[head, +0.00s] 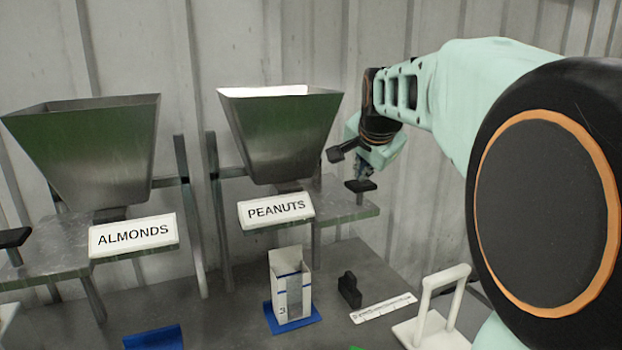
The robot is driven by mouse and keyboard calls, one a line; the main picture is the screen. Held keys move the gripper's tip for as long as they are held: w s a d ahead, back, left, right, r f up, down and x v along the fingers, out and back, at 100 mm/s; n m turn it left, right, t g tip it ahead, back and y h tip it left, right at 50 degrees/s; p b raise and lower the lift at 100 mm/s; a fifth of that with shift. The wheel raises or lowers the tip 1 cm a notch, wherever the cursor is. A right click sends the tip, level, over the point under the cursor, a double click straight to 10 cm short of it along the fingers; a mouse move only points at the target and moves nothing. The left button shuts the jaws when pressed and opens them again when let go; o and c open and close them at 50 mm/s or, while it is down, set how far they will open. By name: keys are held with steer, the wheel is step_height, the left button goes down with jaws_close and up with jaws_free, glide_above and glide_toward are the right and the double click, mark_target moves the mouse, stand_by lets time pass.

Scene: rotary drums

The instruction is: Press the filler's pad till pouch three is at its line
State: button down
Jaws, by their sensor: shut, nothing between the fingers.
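The peanut filler's hopper (279,130) carries a PEANUTS sign (276,211) on its shelf. Its black pad (360,187) is at the right end of that shelf. My gripper (365,174) is shut and empty, pointing down right at the pad; I cannot tell whether the fingertips touch it. The white pouch (280,290), marked 3, stands upright below the peanut filler. It has blue lines and a grey strip on its front. The level inside cannot be made out.
The pouch stands on a blue base (311,318). An empty blue base (155,338) lies to the left, below the ALMONDS filler (95,150). A black block (349,289), a white ruler-like strip (383,307) and a white handled stand (437,325) are to the right.

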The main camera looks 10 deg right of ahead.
mark_target(362, 184)
steer(key=shift+f+b, duration=0.75)
steer(key=shift+f, duration=0.25)
stand_by(0.5)
steer(key=shift+r, duration=0.1)
steer(key=shift+r+p, duration=1.6)
steer(key=shift+r, duration=0.45)
step_height(362, 184, up, 5)
steer(key=p, duration=0.3)
steer(key=shift+p, duration=0.4)
